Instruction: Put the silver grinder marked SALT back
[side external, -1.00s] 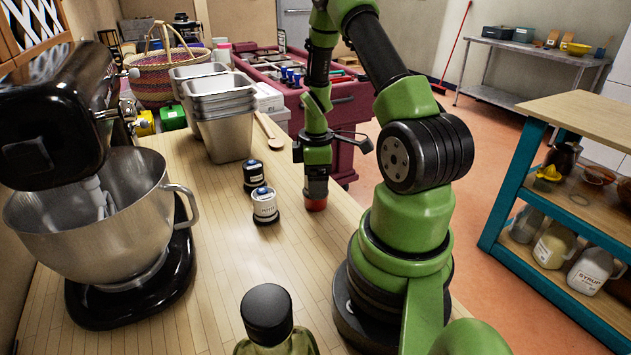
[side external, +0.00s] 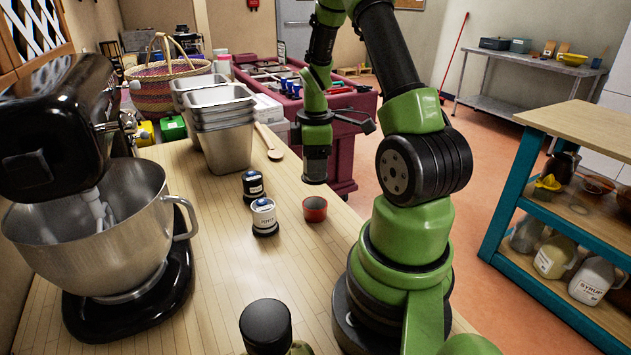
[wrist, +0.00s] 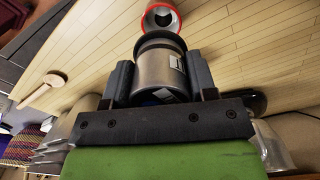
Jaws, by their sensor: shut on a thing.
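My gripper (side external: 316,148) is shut on a silver cylindrical grinder (side external: 315,170), holding it roughly upright above the counter. In the wrist view, the silver grinder (wrist: 155,72) sits between the two fingers, with a dark band at its far end. Part of a white label shows on its side, but its wording cannot be read. A small red cup-shaped holder (side external: 315,215) stands on the counter below and appears empty. The red holder (wrist: 172,30) also shows just beyond the grinder in the wrist view, with a gap between them in the side view.
A dark-capped bottle (side external: 266,325) is in front. Counter around the holder is clear.

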